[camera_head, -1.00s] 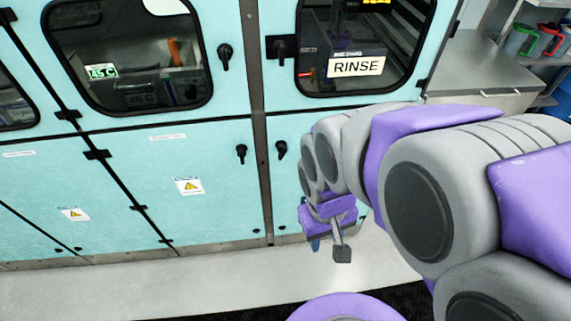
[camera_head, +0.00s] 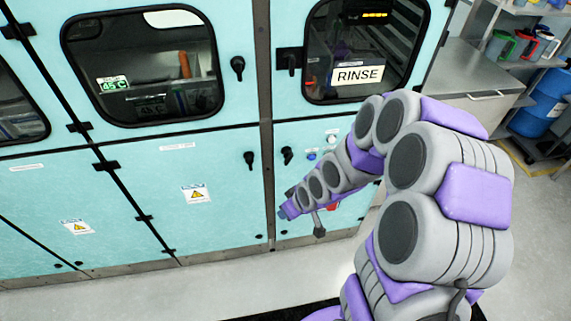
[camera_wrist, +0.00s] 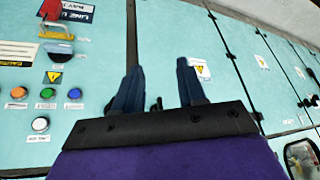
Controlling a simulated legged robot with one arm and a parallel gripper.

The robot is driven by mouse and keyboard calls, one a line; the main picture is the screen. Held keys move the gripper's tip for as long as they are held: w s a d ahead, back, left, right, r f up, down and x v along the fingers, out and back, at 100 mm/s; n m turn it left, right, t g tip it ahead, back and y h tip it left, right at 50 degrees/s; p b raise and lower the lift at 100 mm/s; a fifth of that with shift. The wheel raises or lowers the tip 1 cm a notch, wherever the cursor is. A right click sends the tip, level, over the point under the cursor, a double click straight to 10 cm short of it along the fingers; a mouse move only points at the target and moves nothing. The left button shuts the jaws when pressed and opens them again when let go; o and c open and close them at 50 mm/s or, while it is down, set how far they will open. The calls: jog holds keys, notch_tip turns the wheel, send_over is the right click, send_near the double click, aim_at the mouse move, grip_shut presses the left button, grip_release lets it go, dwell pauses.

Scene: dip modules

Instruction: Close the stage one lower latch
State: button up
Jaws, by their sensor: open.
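A black lever latch (camera_head: 249,160) sits on the lower teal panel left of the grey post, its handle hanging roughly downward. A second lower latch (camera_head: 287,155) sits just right of the post, looking slightly tilted. No label in view tells which one is stage one. My gripper (camera_head: 286,210) is below both latches, near the post's lower part. In the wrist view my gripper (camera_wrist: 159,88) has two dark blue fingers apart, with teal panel beyond. A small dark piece (camera_wrist: 157,104) shows between them; I cannot tell whether it is a latch.
Upper doors have windows and black latches (camera_head: 237,67), and one carries a RINSE sign (camera_head: 357,75). Floor is open below the cabinets; a steel counter (camera_head: 466,78) stands right.

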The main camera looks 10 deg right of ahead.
jog(key=w+a+f+t+y+p, duration=0.1)
jog(key=w+f+t+y, duration=0.15)
jog(key=w+f, duration=0.2)
jog(key=m+t+h+b, duration=0.3)
jog(key=m+t+h, duration=0.3)
jog(key=m+t, duration=0.45)
send_near(290, 161)
jog(key=shift+t+y, duration=0.25)
jog(key=shift+t, duration=0.05)
jog(key=w, duration=0.5)
jog(key=w+f+p, duration=0.1)
jog(key=w, duration=0.1)
jog(key=shift+w, duration=0.25)
jog(key=shift+w+d+r, duration=0.1)
jog(key=shift+w+d, duration=0.1)
jog(key=shift+w, duration=0.45)
jog(key=shift+a, duration=0.1)
